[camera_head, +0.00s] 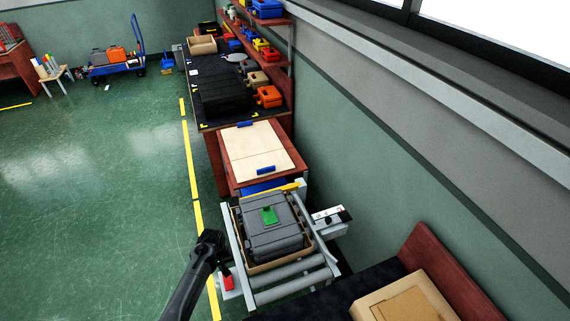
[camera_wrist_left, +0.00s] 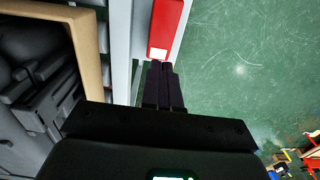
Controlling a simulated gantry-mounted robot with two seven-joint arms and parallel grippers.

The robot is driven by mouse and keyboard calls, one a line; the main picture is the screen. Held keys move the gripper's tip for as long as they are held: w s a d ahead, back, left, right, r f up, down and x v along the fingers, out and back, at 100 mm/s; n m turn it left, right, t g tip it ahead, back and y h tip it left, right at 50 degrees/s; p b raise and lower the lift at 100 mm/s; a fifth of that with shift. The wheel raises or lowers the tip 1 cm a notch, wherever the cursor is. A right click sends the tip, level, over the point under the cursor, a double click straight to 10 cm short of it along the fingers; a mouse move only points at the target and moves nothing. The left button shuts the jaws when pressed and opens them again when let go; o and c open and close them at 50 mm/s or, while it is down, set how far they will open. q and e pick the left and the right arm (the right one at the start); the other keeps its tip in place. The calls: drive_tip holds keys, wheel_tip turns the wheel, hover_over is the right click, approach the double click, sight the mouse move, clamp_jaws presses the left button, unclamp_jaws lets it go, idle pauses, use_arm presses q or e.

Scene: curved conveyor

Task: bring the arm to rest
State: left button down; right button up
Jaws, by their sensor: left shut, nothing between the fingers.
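My left arm (camera_head: 190,285) comes in from the bottom of the head view. My left gripper (camera_head: 226,270) points down just left of the conveyor's side rail. In the left wrist view its two fingers (camera_wrist_left: 161,68) are shut together with nothing between them. The fingertips are close to a red block with a white label (camera_wrist_left: 166,28) beside the rail; I cannot tell if they touch. That red block (camera_head: 228,283) also shows in the head view. My right gripper is not in view.
A cardboard box (camera_head: 238,230) holding a grey case (camera_head: 275,242) with a green piece (camera_head: 269,215) stands on the roller conveyor (camera_head: 290,293). A workbench (camera_head: 285,110) with coloured bins lies beyond. The green floor (camera_head: 100,200) at left is clear.

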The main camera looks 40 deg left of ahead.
use_arm(q)
drive_tip(key=s+d+f+m+g+y, duration=0.1)
drive_tip(key=s+f, duration=0.1)
drive_tip(key=s, duration=0.5)
drive_tip(key=s+d+f+m+g, duration=0.1)
drive_tip(key=s+d+f, duration=0.1)
drive_tip(key=s, duration=0.5)
drive_tip(key=d+r+m+t, duration=0.4)
drive_tip(key=d+r+m, duration=0.4)
drive_tip(key=d+r, duration=1)
drive_tip(key=d+r+m+p, duration=0.1)
drive_tip(key=d+r+p, duration=0.1)
drive_tip(key=r+p, duration=0.5)
drive_tip(key=d+r+m+t+h+p, duration=0.1)
drive_tip(key=r+p, duration=0.6)
drive_tip(key=r, duration=1)
drive_tip(key=d+m, duration=0.1)
drive_tip(key=d, duration=0.1)
drive_tip(key=shift+w+d+t, duration=0.2)
drive_tip(key=shift+d+t, duration=0.1)
